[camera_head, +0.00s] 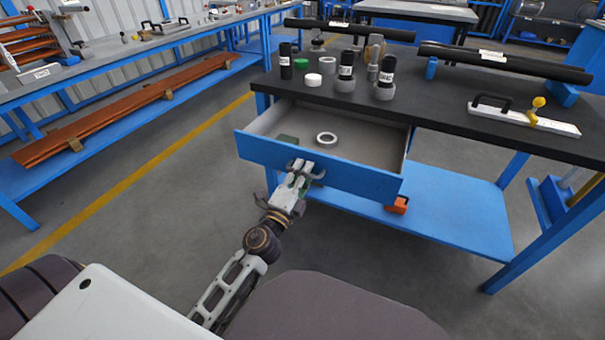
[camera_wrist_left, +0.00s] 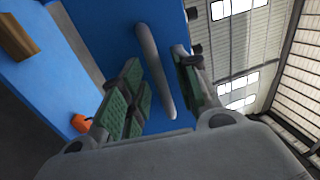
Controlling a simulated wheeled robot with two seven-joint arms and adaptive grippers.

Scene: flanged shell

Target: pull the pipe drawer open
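The blue-fronted drawer (camera_head: 355,180) is pulled well out of the black-topped workbench (camera_head: 440,120), and its grey inside shows. My left gripper (camera_head: 306,174) is at the drawer front, by its grey handle. In the left wrist view the handle bar (camera_wrist_left: 156,72) lies between the green-padded fingers of the left gripper (camera_wrist_left: 160,88). The fingers stand apart with gaps beside the bar, so I see no firm grip. In the head view the gripper hides most of the handle. My right gripper is in neither view.
Several fittings and black pipes (camera_head: 505,63) are on the bench top. An orange object (camera_head: 397,205) is on the blue lower shelf (camera_head: 450,205). The floor left of the drawer is clear.

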